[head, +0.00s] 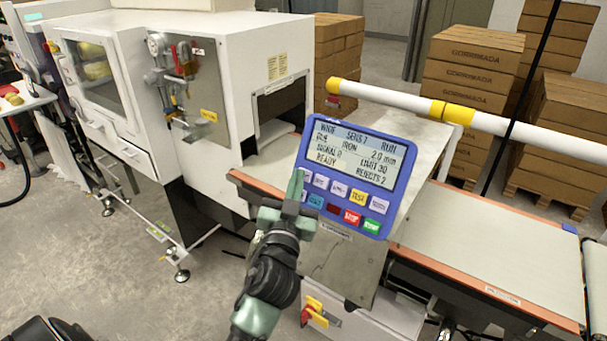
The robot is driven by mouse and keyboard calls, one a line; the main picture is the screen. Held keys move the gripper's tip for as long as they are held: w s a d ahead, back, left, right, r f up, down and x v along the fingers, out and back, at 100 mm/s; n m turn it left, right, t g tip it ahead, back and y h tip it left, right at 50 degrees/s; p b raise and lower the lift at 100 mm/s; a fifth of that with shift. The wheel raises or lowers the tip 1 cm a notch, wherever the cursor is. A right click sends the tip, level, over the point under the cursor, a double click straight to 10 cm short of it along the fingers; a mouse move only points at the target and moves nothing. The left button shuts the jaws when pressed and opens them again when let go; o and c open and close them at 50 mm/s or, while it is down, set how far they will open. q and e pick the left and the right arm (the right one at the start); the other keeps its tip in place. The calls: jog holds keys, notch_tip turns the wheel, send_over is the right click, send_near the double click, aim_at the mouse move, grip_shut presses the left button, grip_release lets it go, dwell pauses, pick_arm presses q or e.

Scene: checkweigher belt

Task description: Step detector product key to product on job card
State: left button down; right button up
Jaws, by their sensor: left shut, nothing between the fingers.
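The blue detector panel (362,172) stands tilted over the belt in the middle of the head view. Its screen (354,155) shows several lines of text, with "SENS 7", "RUN", "IRON", "2.0 mm", "LIMIT 30", "READY" and "REJECTS 2" legible. Below the screen are two rows of keys, among them a yellow key (358,197), a red key (352,217) and a green key (372,226). My left gripper (297,182) is shut and empty, its tip at the left end of the upper key row. It hides the leftmost keys; whether it touches one I cannot tell.
The conveyor belt (490,255) runs from the white machine's tunnel (280,112) to the lower right. A white and yellow rail (480,121) crosses behind the panel. Stacked cartons (472,75) stand on pallets at the back. A red and yellow switch (314,311) sits below the panel.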

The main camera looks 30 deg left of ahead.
pick_arm(q)
jog(key=shift+s+r, duration=0.25)
jog(key=shift+s, duration=0.3)
jog(key=shift+s+a+r+p, duration=0.1)
jog(key=shift+s+r+p, duration=0.3)
jog(key=shift+s, duration=0.35)
jog(key=shift+s+a+r+p, duration=0.1)
jog(key=shift+s+r+p, duration=0.25)
jog(key=shift+s, duration=0.35)
jog(key=shift+s+r+p, duration=0.35)
jog(key=shift+s+r, duration=0.05)
jog(key=shift+s, duration=0.35)
jog(key=s+r, duration=0.1)
jog(key=s+p, duration=0.1)
jog(key=s, duration=0.1)
jog(key=s+r, duration=0.1)
jog(key=s, duration=0.1)
jog(key=shift+s+a+r+p, duration=0.15)
jog(key=shift+a+r+p, duration=0.05)
jog(key=shift+r+p, duration=0.2)
